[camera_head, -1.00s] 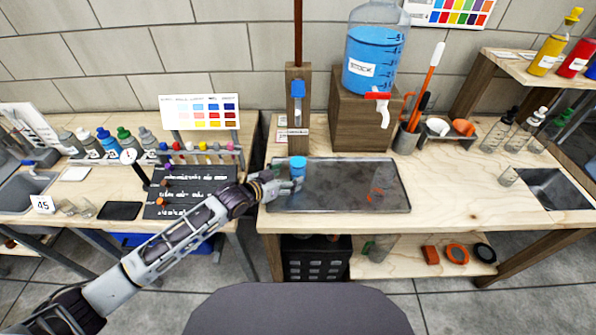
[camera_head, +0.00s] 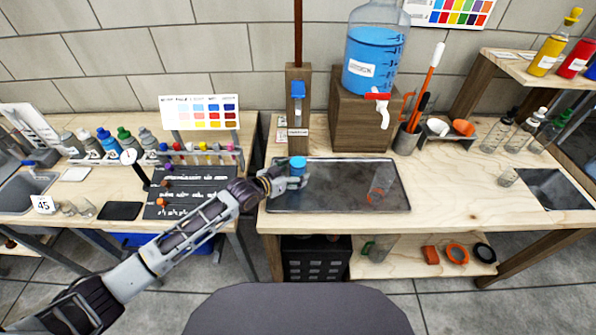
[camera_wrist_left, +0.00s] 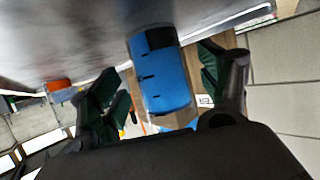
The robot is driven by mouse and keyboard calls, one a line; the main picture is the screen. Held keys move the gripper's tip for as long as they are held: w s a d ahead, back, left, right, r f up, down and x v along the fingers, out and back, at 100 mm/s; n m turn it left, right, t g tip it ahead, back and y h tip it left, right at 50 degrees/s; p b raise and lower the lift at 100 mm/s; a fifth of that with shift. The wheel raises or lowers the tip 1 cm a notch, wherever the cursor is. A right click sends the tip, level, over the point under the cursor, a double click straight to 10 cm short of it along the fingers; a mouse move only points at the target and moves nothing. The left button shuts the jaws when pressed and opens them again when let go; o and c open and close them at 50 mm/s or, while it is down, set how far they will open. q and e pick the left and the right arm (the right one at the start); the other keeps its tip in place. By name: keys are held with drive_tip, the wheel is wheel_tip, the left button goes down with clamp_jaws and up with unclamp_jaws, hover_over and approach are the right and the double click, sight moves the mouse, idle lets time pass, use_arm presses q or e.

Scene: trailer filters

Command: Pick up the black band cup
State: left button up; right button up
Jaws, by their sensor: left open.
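A clear cup of blue liquid (camera_head: 298,163) stands on the left part of the dark metal tray (camera_head: 340,172). The same cup (camera_wrist_left: 162,85) fills the middle of the left wrist view, with dark graduation marks and a black band at its far end. My left gripper (camera_head: 294,182) is open at the cup. In the wrist view its two dark green fingers (camera_wrist_left: 158,66) stand on either side of the cup, with a visible gap on the right. The cup's lower part is hidden by the gripper in the head view. My right gripper is not in view.
A clear cup with an orange band (camera_head: 380,185) stands on the tray's right side. A wooden post (camera_head: 298,110) and a large blue stock jug (camera_head: 373,55) on a wooden block stand behind the tray. The bench right of the tray is mostly clear.

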use_arm(q)
drive_tip(key=shift+x, duration=0.8)
drive_tip(key=c, duration=1.2)
drive_tip(key=shift+c, duration=0.4)
drive_tip(key=shift+r, duration=0.15)
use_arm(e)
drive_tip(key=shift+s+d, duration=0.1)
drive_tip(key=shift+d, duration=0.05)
